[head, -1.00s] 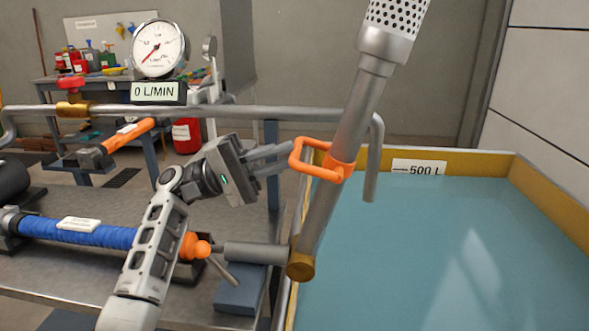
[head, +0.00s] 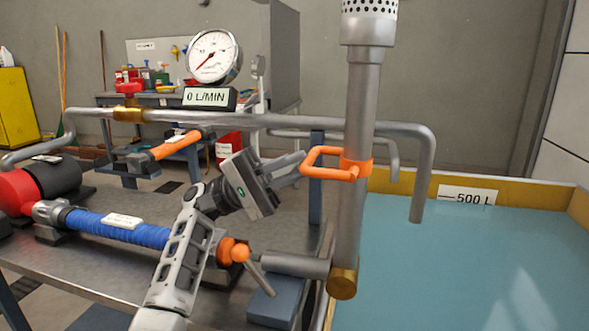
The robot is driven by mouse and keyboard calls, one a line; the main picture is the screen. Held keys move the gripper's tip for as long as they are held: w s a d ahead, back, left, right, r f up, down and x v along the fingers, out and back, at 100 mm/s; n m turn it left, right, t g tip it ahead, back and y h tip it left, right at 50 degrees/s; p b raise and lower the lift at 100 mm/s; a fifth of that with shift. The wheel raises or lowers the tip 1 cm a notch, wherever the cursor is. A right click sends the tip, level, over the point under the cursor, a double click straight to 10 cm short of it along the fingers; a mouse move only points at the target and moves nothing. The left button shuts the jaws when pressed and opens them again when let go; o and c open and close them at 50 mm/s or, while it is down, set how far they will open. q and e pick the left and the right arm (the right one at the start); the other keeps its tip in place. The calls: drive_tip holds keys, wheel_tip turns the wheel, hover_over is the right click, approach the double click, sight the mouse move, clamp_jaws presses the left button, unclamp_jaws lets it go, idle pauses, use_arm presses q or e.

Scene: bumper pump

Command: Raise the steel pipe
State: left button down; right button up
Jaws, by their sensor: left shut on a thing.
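The steel pipe (head: 351,215) stands almost upright in the head view, with a perforated strainer at its top, cut off by the upper picture edge. Its lower end meets a brass joint (head: 342,282) at the end of a short grey horizontal pipe (head: 290,264). An orange clamp with a loop handle (head: 325,176) sits around the steel pipe's middle. My left gripper (head: 292,166) comes in from the left and is shut on the near side of this orange handle. My right gripper is not in view.
A blue water tank with a yellow rim (head: 405,180) and a 500 L sign lies at right. A bent outlet pipe (head: 425,170) passes close to the steel pipe. The gauge (head: 213,57) and its 0 L/MIN display stand behind. A blue hose (head: 115,228) and orange lever (head: 176,145) are at left.

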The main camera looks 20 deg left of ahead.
use_arm(q)
drive_tip(key=shift+d+f, duration=0.4)
drive_tip(key=shift+f, duration=0.45)
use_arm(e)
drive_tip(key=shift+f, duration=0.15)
use_arm(q)
drive_tip(key=c, duration=1.4)
unclamp_jaws()
drive_tip(key=shift+c, duration=0.2)
drive_tip(key=shift+r, duration=0.1)
drive_tip(key=v, duration=0.7)
drive_tip(key=shift+a+b, duration=0.35)
drive_tip(key=shift+a, duration=0.05)
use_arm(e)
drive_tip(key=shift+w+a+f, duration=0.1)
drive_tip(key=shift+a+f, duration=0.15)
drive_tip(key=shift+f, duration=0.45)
use_arm(q)
drive_tip(key=shift+r, duration=0.1)
